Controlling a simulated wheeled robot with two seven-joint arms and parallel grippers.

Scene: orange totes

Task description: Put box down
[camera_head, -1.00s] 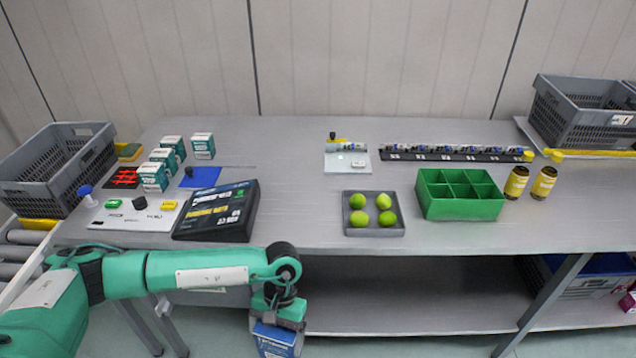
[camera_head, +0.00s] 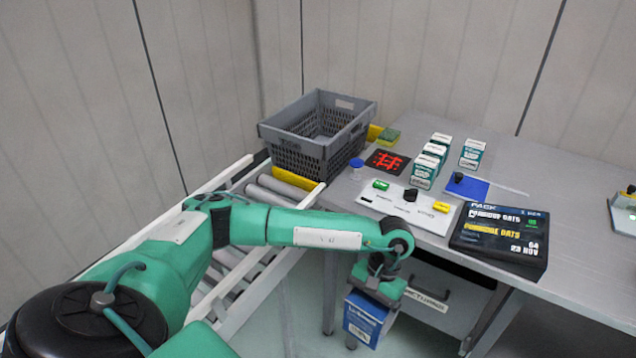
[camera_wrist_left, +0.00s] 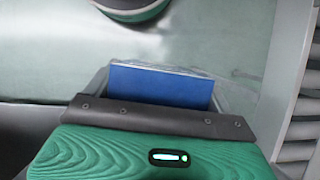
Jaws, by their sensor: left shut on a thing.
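A blue and white box (camera_head: 366,318) hangs below my left gripper (camera_head: 377,292), in front of the table edge and below the tabletop. My left gripper is shut on the box. In the left wrist view the blue face of the box (camera_wrist_left: 160,86) shows just past the gripper's dark edge (camera_wrist_left: 150,117); the fingertips themselves are hidden there. My right gripper is not in view.
A grey crate (camera_head: 297,153) stands at the end of a roller conveyor (camera_head: 250,262) left of the table. The tabletop (camera_head: 535,163) holds several white and teal cartons (camera_head: 424,171), a blue mat (camera_head: 466,186), a white panel (camera_head: 386,206) and a black display (camera_head: 497,262).

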